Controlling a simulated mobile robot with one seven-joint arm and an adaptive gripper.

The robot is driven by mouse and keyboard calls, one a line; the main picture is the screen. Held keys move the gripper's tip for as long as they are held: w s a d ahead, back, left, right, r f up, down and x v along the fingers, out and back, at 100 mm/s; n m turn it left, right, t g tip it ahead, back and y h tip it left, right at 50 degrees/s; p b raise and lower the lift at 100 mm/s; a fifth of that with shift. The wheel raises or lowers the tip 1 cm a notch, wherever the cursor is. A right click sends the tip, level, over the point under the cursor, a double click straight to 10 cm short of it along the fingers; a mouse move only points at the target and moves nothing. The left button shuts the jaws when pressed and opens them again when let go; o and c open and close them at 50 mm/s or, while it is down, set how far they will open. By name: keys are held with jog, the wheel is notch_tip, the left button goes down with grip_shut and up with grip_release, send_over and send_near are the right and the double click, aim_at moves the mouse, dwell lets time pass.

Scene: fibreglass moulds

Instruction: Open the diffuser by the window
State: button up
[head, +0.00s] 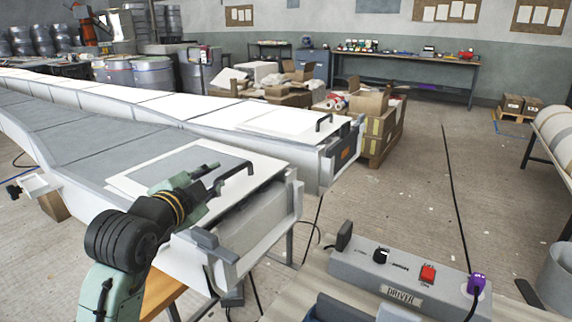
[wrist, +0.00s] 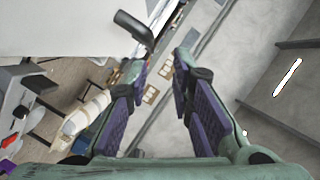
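I cannot make out anything clearly recognisable as a diffuser, and no window shows. A long white mould with grey top panels runs from the left to a near end with a white lid (head: 130,181). A dark bar handle (head: 238,172) stands on that lid. My gripper (head: 216,187) is beside this handle in the head view, partly hidden by my wrist. In the wrist view my gripper (wrist: 161,60) is open, with nothing between its purple-padded fingers. A dark handle (wrist: 134,27) on a white panel lies just beyond the left finger there, apart from the gap.
A second white mould (head: 265,122) with its own handle (head: 323,122) lies behind. A grey control box (head: 400,275) with a red switch (head: 428,273) and purple plug (head: 476,284) stands at front right. Cardboard boxes (head: 380,135) stand behind the moulds. Floor at right is mostly clear.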

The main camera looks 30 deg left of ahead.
aim_at(232, 172)
jog(key=shift+w+d+f+g, duration=0.2)
jog(key=shift+w+f+g, duration=0.1)
jog(key=shift+f, duration=0.35)
jog(key=p+x, duration=0.3)
jog(key=x, duration=0.6)
jog(key=shift+w+r+p, duration=0.1)
jog(key=shift+p, duration=0.25)
jog(key=shift+w+a+f, duration=0.1)
jog(key=shift+w+f, duration=0.1)
jog(key=shift+w, duration=0.35)
jog(key=shift+c, duration=0.5)
grip_shut()
